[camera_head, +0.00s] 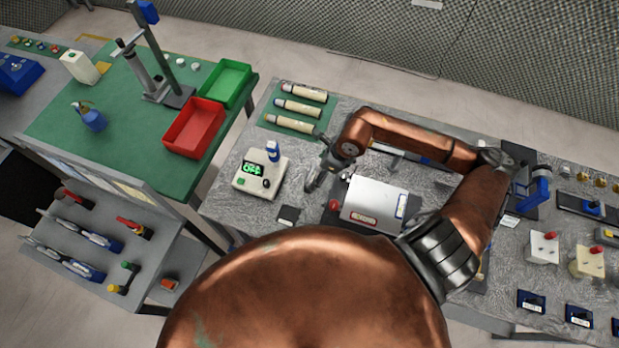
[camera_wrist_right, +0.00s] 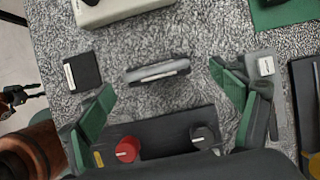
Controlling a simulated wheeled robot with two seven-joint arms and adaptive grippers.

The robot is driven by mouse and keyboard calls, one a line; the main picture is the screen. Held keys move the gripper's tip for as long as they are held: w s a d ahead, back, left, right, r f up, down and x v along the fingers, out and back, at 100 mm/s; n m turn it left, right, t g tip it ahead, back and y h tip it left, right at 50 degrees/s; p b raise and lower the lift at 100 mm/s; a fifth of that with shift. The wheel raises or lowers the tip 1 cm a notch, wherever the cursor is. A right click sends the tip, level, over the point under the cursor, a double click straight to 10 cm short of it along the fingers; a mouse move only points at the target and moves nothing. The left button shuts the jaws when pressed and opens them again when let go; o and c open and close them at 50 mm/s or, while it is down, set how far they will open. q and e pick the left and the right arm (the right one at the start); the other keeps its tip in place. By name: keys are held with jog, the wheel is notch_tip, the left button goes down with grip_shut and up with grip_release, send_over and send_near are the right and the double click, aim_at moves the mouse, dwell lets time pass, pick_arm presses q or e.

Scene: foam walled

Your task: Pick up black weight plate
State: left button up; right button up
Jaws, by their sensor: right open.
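My right gripper (camera_head: 318,179) is over the table beside the white box device. In the right wrist view its green-padded fingers (camera_wrist_right: 161,78) are wide apart and empty. Between and beyond the fingertips is a dark rounded plate (camera_wrist_right: 157,71) with a grey rim, seen nearly edge-on. It looks like the black weight plate, and the fingers do not touch it. In the head view my gripper hides it. A dark claw at the left edge of the right wrist view (camera_wrist_right: 20,95) looks like my left gripper; it is too small to tell its opening.
A flat black square (camera_head: 288,214) with a label lies nearby. The beige meter (camera_head: 258,174) stands on its left. The white box device (camera_head: 373,202) with a red knob (camera_wrist_right: 127,150) is close on the right. Cream cylinders (camera_head: 299,107) lie on a green mat behind.

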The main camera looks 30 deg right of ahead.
jog(key=p+x, duration=0.1)
jog(key=x, duration=0.2)
jog(key=shift+a+f, duration=0.2)
jog(key=shift+f, duration=0.05)
jog(key=shift+w+a+f, duration=0.1)
jog(key=shift+f, duration=0.45)
jog(key=c, duration=2.2)
pick_arm(q)
jog(key=shift+r, duration=0.6)
pick_arm(e)
jog(key=shift+w, duration=0.15)
